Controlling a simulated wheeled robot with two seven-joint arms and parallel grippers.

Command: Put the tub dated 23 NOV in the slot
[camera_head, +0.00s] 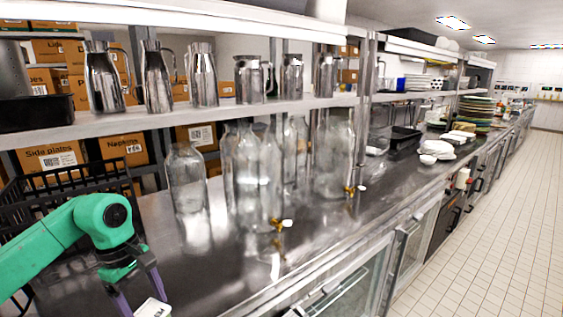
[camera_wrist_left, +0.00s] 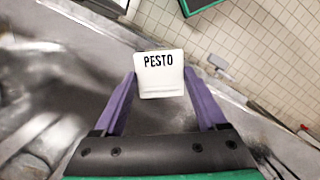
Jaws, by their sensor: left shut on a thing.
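My left gripper (camera_head: 141,300) is low at the left of the head view, over the near part of the steel counter. Its two purple fingers are shut on a white tub (camera_head: 153,308), which is cut off by the bottom edge. In the left wrist view the tub (camera_wrist_left: 159,82) sits between the finger ends of the left gripper (camera_wrist_left: 160,75), its lettering reading PESTO. No date can be read on it. I cannot make out the slot or a tub reading 23 NOV. My right gripper is in neither view.
A black crate (camera_head: 68,187) stands at the left, behind my left arm. Glass bottles and dispensers (camera_head: 257,180) with brass taps stand mid-counter. A shelf (camera_head: 215,112) above holds steel jugs (camera_head: 155,80). The counter (camera_head: 215,270) is bare right of the gripper. The tiled floor (camera_head: 500,210) lies beyond.

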